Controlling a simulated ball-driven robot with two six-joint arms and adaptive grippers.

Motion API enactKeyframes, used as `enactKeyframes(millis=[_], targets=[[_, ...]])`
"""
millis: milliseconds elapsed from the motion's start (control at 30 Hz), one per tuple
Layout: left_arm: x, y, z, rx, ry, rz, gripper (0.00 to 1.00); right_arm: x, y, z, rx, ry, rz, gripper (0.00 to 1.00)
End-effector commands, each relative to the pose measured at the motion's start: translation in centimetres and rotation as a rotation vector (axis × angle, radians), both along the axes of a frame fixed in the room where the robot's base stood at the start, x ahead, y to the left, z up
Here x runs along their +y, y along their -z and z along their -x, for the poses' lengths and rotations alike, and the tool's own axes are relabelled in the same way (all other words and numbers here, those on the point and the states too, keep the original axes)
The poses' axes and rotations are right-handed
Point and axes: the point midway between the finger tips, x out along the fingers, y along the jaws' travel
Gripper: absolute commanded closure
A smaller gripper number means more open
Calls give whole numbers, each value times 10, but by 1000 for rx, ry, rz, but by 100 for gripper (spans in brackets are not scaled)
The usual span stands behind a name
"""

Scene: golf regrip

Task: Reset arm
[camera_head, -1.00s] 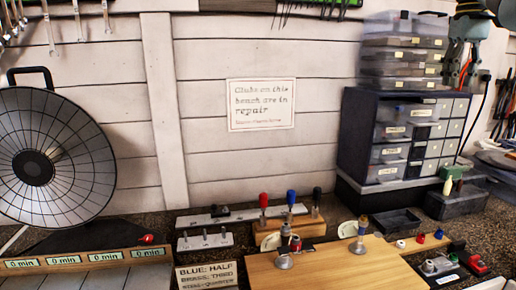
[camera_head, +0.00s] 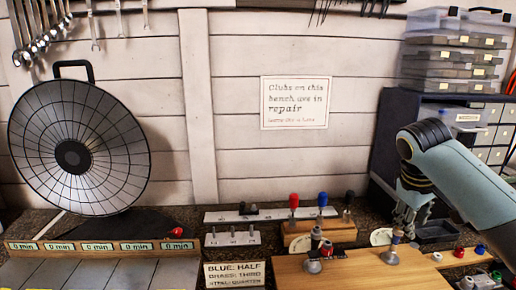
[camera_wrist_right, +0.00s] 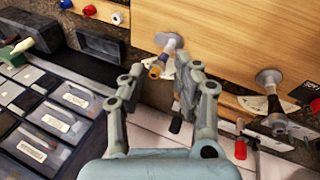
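My right gripper (camera_head: 406,222) hangs fingers-down at the right, over the back edge of the wooden board (camera_head: 345,272). Its fingers stand apart and empty in the right wrist view (camera_wrist_right: 162,82). A post with a yellowish end (camera_wrist_right: 157,68) shows between the fingertips in that view; no finger clearly grips it. This post, on a round metal foot, also shows below the gripper in the head view (camera_head: 393,245). A second post (camera_head: 315,250) stands to its left. My left gripper is not in view.
Red, blue and dark-handled tools (camera_head: 322,205) stand in a wooden block behind the board. A drawer cabinet (camera_head: 480,125) is at the right, partly behind my arm. A round dish (camera_head: 120,150) and timer strip (camera_head: 97,245) are at the left. The wall sign (camera_head: 294,103) is clear.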

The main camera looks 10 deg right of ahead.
Motion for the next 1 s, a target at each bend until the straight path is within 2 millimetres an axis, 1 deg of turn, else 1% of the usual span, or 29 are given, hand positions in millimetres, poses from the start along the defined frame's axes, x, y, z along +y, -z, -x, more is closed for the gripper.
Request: enactKeyframes(millis=[33, 67, 100, 133, 200, 233, 300, 400, 600, 800, 833, 900, 967, 1000], targets=[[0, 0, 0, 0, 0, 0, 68, 28, 23, 28, -7, -36, -21, 69], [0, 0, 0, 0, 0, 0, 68, 43, 31, 43, -16, -51, -35, 69], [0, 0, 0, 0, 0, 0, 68, 61, 41, 63, -28, -70, -55, 69], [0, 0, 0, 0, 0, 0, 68, 73, 46, 78, -38, -80, -70, 69], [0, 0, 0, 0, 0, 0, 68, 96, 52, 107, -59, -96, -102, 69], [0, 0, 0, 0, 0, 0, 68, 104, 54, 118, -65, -99, -114, 69], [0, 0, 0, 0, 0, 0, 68, 120, 54, 141, -81, -103, -141, 69], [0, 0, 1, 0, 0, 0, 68, 137, 52, 169, -100, -104, -173, 69], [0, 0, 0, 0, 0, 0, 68, 162, 40, 213, -132, -91, -227, 69], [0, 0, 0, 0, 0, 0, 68, 178, 23, 250, -159, -68, -271, 69], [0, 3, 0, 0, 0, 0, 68, 178, 31, 249, -158, -66, -271, 69], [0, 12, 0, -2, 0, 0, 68, 176, 56, 244, -151, -64, -270, 69], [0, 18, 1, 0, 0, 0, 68, 175, 74, 241, -145, -62, -270, 69], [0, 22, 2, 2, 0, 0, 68, 174, 86, 239, -142, -61, -269, 69]])
